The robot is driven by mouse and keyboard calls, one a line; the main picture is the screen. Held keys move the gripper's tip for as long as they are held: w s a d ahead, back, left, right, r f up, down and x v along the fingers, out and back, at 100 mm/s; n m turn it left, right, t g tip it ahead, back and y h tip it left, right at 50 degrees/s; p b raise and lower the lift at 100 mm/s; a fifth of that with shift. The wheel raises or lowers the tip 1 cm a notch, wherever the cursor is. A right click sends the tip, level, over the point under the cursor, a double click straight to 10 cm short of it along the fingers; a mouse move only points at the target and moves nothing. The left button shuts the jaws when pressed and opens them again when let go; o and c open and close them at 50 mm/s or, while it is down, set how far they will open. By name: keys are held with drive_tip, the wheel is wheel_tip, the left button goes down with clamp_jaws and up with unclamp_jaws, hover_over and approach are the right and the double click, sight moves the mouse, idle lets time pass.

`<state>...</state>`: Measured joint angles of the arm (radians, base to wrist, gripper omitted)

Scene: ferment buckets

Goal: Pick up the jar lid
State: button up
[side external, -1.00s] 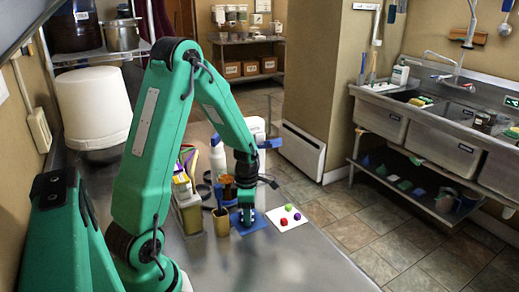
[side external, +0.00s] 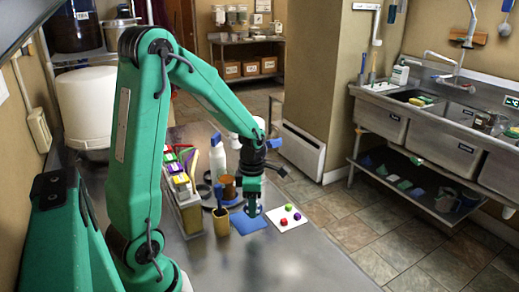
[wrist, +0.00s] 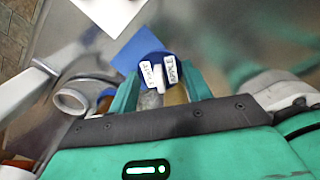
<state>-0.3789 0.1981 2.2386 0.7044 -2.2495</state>
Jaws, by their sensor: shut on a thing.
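My gripper (side external: 252,208) is above the work table, over the blue mat (side external: 249,223) and clear of it. In the wrist view my gripper (wrist: 158,90) is shut on a dark blue round lid (wrist: 148,58), which I take as the jar lid. Small white labelled pieces show at the lid, between the fingers. The fingers hide much of the lid's near side. In the side view the lid is small and mostly hidden at the fingertips.
A white card (side external: 280,225) with small red, green and purple pieces lies right of the mat. A tan cup (side external: 221,222), an amber jar (side external: 229,187), a white bottle (side external: 218,163) and a box of colourful packets (side external: 187,213) stand to the left. The front table is clear.

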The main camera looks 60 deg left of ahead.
drive_tip(key=d+r, duration=0.4)
drive_tip(key=d, duration=0.3)
drive_tip(key=shift+s+d+r, duration=0.25)
drive_tip(key=shift+d+r, duration=0.05)
drive_tip(key=shift+d, duration=0.05)
drive_tip(key=shift+a, duration=0.15)
drive_tip(key=a+r+m, duration=0.3)
drive_tip(key=a+m, duration=0.3)
drive_tip(key=a, duration=0.5)
drive_tip(key=a+r+m, duration=0.4)
drive_tip(key=a+m, duration=0.2)
drive_tip(key=a, duration=0.6)
drive_tip(key=shift+s, duration=0.45)
drive_tip(key=shift+f, duration=0.1)
drive_tip(key=shift+f, duration=2.45)
drive_tip(key=shift+f, duration=0.6)
idle(0.9)
